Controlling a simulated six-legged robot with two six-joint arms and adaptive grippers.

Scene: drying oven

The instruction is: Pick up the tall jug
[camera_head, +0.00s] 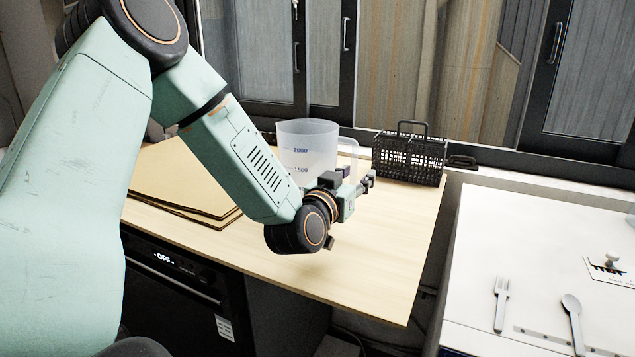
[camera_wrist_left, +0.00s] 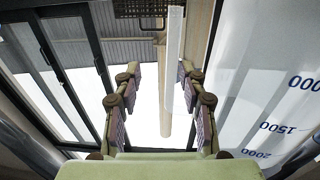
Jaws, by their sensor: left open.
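The tall jug (camera_head: 306,138) is translucent, with blue volume marks, and stands upright on the wooden table behind my left forearm. Its lower part is hidden by my arm, and its handle faces right. My left gripper (camera_head: 366,183) is open in front of the jug, close to the handle side. In the left wrist view the jug (camera_wrist_left: 270,100) fills the right side, with its marks upside down. Its pale handle (camera_wrist_left: 175,55) appears between the open fingers of the left gripper (camera_wrist_left: 158,92), nearer the right finger. I cannot tell whether they touch. My right gripper is out of view.
A black wire basket (camera_head: 410,158) stands right of the jug. Brown flat sheets (camera_head: 170,185) lie on the table's left part. The wooden table (camera_head: 375,260) is clear in front. A white table (camera_head: 540,245) with a fork (camera_head: 501,300) and a spoon (camera_head: 573,315) is at right.

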